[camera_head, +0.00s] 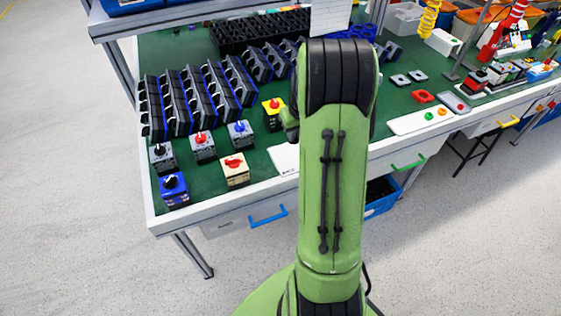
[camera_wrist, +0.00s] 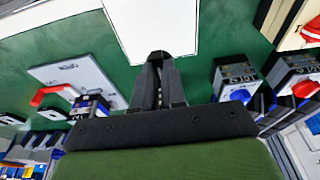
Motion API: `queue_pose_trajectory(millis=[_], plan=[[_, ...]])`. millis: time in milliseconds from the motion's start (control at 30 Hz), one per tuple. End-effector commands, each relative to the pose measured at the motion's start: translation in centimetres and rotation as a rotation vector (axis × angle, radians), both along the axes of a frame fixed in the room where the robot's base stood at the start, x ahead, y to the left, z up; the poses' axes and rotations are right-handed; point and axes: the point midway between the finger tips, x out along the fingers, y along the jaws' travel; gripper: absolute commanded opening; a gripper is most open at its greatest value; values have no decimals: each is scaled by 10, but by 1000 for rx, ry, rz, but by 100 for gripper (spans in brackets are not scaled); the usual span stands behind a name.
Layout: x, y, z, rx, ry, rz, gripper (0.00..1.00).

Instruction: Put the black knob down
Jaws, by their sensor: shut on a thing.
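In the wrist view my gripper (camera_wrist: 159,72) is shut, its two dark fingers close together at the tips. The held thing is a small dark piece between the tips, taken as the black knob (camera_wrist: 158,55); its outline blends with the fingers. It is over or near the edge of a white plate (camera_wrist: 150,22) on the green bench top; I cannot tell whether it touches. In the head view my arm hides the gripper's fingers and the held knob. The white plate shows partly there (camera_head: 285,158), left of my arm.
Left of my arm stand switches: a beige box with a red knob (camera_head: 235,168), a blue box (camera_head: 173,190), a yellow one (camera_head: 272,110) and grey ones (camera_head: 202,148). Racks of dark parts (camera_head: 195,95) stand behind. A white tray (camera_head: 420,119) lies right of my arm.

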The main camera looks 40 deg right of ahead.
Motion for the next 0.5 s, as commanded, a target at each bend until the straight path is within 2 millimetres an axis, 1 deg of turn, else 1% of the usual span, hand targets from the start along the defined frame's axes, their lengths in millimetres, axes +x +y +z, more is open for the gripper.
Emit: queue_pose_trajectory(millis=[33, 133, 200, 300, 400, 500], plan=[[0, 0, -13, 2, 3, 0, 0], [0, 0, -30, 1, 3, 0, 0], [0, 0, -46, 1, 4, 0, 0], [0, 0, -65, 1, 2, 0, 0], [0, 0, -70, -1, 0, 0, 0], [1, 0, -68, -1, -1, 1, 0]])
